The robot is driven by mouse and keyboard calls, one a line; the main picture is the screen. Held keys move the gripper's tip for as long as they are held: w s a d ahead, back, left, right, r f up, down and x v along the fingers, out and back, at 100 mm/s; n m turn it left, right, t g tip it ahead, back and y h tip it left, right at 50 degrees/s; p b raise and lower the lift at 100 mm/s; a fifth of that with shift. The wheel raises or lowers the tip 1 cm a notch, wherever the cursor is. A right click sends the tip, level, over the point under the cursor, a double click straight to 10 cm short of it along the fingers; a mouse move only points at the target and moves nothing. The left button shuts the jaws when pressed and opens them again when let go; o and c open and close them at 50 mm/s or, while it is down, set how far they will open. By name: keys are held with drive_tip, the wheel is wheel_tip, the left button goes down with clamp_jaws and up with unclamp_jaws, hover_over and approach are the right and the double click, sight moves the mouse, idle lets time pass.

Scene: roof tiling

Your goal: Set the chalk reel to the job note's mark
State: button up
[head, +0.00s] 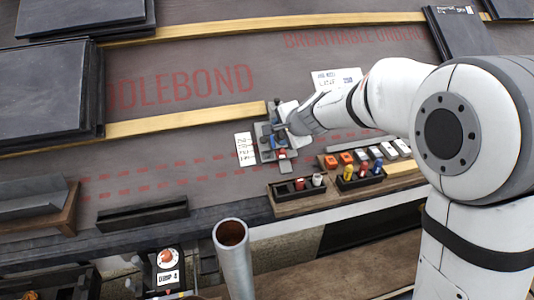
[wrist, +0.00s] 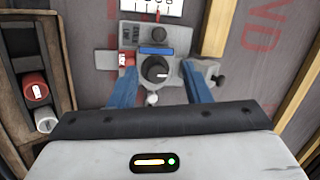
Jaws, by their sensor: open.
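The chalk reel (wrist: 155,52) is a grey unit with a round black dial (wrist: 154,69) and a blue bar above it. The dial carries a pale pointer mark; the setting is too small to read. My gripper (wrist: 158,72) is open, its blue fingers on either side of the dial, with gaps visible. In the head view my gripper (head: 283,130) is over the reel (head: 266,152) and partly hides it. A white card with dark print (head: 245,148) lies beside the reel. Another printed white card (head: 337,79) lies farther back, partly behind my arm; its text is not legible.
A dark tray (head: 284,196) with red and white cylinders sits near the reel, with a second tray (head: 362,183) to its right. Orange and white blocks stand behind. Wooden battens (head: 190,121) cross the roof. Slate stacks (head: 45,95) lie left. A metal pipe (head: 233,260) stands in front.

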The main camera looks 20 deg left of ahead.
sight(264, 140)
drive_tip(key=shift+m, duration=0.3)
drive_tip(key=x, duration=0.3)
drive_tip(key=b+x, duration=0.1)
drive_tip(key=x, duration=0.3)
drive_tip(key=b+x, duration=0.1)
drive_tip(key=x, duration=0.2)
drive_tip(key=shift+s+a+f, duration=0.2)
drive_tip(key=shift+s+a, duration=0.1)
drive_tip(key=shift+a, duration=0.15)
drive_tip(key=shift+c, duration=0.3)
clamp_jaws()
